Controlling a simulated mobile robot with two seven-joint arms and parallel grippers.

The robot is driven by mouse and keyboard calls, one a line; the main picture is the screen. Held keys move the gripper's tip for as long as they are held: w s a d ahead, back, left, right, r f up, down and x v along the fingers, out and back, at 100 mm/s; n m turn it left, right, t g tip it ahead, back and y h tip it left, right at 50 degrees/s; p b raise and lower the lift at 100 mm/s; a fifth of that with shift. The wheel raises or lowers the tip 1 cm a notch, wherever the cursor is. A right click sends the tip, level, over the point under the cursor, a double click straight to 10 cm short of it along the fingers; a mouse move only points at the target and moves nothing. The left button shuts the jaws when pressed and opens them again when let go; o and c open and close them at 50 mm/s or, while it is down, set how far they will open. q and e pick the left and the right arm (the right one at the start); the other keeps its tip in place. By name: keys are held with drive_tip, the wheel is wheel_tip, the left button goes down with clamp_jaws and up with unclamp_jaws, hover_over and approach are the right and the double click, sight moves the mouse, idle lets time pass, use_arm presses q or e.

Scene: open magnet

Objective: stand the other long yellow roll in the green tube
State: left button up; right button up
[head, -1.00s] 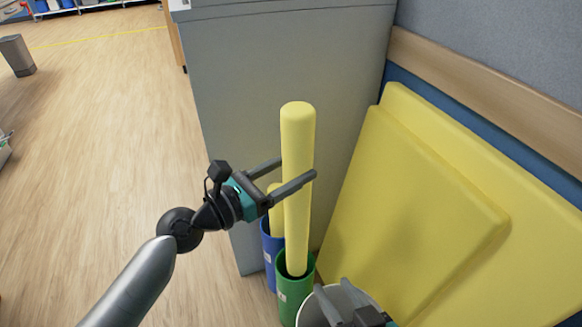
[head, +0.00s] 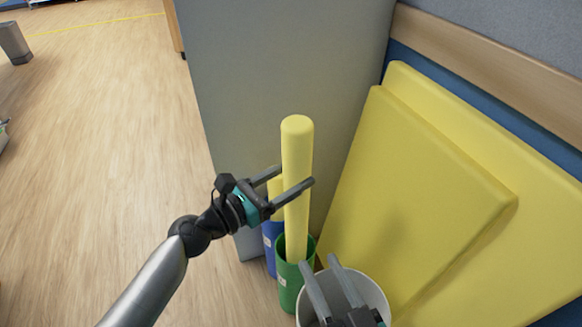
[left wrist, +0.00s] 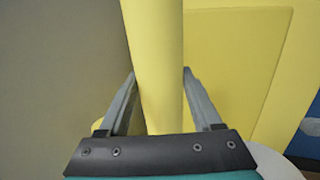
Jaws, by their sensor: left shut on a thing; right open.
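A long yellow roll (head: 297,148) stands nearly upright, its lower end inside the mouth of the green tube (head: 288,285). How deep it reaches in the tube is hidden. My left gripper (head: 295,177) is shut on this roll, one finger on each side, above the tube's rim. The left wrist view shows the roll (left wrist: 155,60) between the fingers (left wrist: 158,85). My right gripper (head: 320,262) is open and empty, above the white bin at the lower right of the tube.
A blue tube (head: 269,247) stands just behind the green one, with another yellow roll (head: 274,200) in it, partly hidden. A white bin (head: 378,293) is at the right. A grey cabinet (head: 260,70) and leaning yellow mats (head: 410,190) flank the tubes. Open floor (head: 90,150) lies left.

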sight(287, 218)
use_arm(q)
drive_tip(key=shift+f, duration=5.95)
drive_tip(key=o, duration=1.5)
